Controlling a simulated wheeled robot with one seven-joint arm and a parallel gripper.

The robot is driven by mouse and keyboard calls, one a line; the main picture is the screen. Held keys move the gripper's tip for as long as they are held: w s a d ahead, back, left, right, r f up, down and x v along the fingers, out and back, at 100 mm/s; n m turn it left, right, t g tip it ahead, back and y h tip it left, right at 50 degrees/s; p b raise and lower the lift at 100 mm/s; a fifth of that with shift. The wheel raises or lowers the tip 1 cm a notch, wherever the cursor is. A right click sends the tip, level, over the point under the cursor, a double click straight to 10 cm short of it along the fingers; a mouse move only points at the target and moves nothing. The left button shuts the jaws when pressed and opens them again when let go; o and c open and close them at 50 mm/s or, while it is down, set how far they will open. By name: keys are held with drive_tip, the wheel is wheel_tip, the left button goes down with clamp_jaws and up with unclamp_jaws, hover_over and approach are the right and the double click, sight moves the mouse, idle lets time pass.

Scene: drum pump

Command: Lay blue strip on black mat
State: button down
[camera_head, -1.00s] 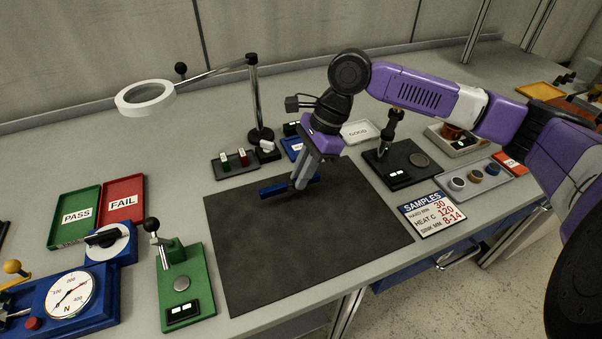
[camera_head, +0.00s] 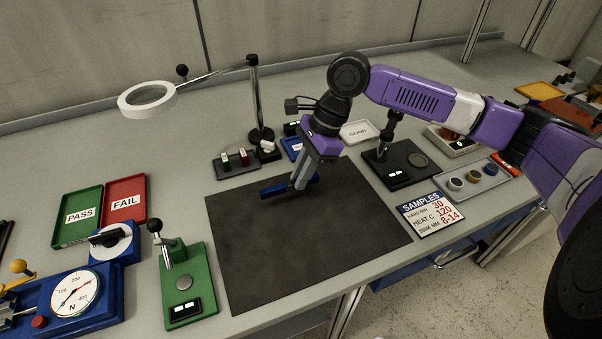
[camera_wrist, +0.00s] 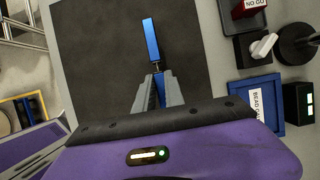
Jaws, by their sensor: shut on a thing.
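The blue strip (camera_head: 273,190) is at the far part of the black mat (camera_head: 290,253), toward its back edge. My gripper (camera_head: 299,183) is shut on the strip, with strip showing on both sides of the fingers in the head view. In the wrist view the strip (camera_wrist: 151,40) reaches out from between the fingertips (camera_wrist: 158,85) over the mat (camera_wrist: 105,50). The strip is low over the mat or on it; I cannot tell whether it touches.
A magnifier lamp (camera_head: 147,99) and a small tray with red and green blocks (camera_head: 236,163) stand behind the mat. A green tester (camera_head: 188,285) is at left, a SAMPLES card (camera_head: 432,214) at right. The front of the mat is clear.

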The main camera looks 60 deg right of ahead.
drive_tip(key=shift+f, duration=1.5)
idle(0.4)
drive_tip(key=shift+f+p, duration=0.5)
drive_tip(key=shift+p, duration=0.4)
idle(1.8)
drive_tip(key=c, duration=1)
unclamp_jaws()
drive_tip(key=shift+r+p, duration=4)
drive_tip(key=shift+p, duration=0.65)
